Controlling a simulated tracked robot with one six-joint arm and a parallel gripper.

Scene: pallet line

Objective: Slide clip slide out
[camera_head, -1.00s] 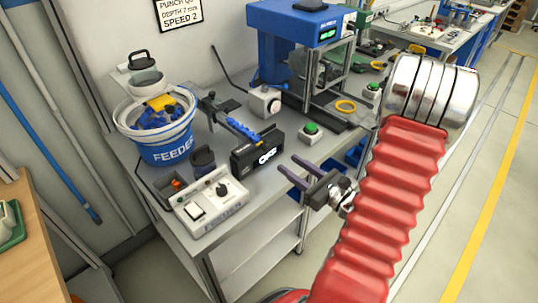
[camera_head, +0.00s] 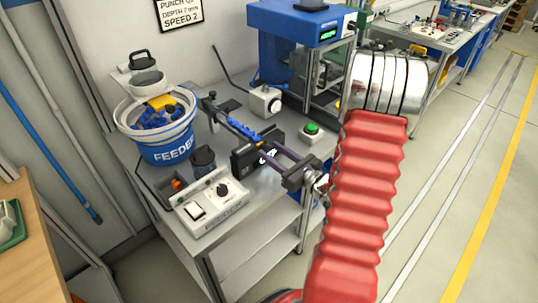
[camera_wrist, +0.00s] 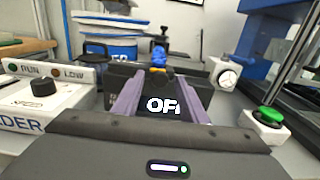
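A black block with white lettering (camera_head: 243,161) sits on the workbench at the lower end of a rail carrying blue clips (camera_head: 240,128). I take it to be the clip slide; the name is not readable. In the wrist view the lettered face (camera_wrist: 162,105) is straight ahead, with a blue clip (camera_wrist: 159,58) behind it. My gripper (camera_head: 267,145) is at the block's front, its two purple fingers apart. In the wrist view my gripper's fingers (camera_wrist: 160,80) lie left and right of the lettering. I cannot tell whether they touch the block.
A blue and white feeder bowl (camera_head: 165,150) stands behind on the left. A control box (camera_head: 212,198) with a knob and switch is left of the block. A green button (camera_head: 311,131) and a blue press (camera_head: 290,30) are on the right. A small dial box (camera_head: 265,102) stands behind.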

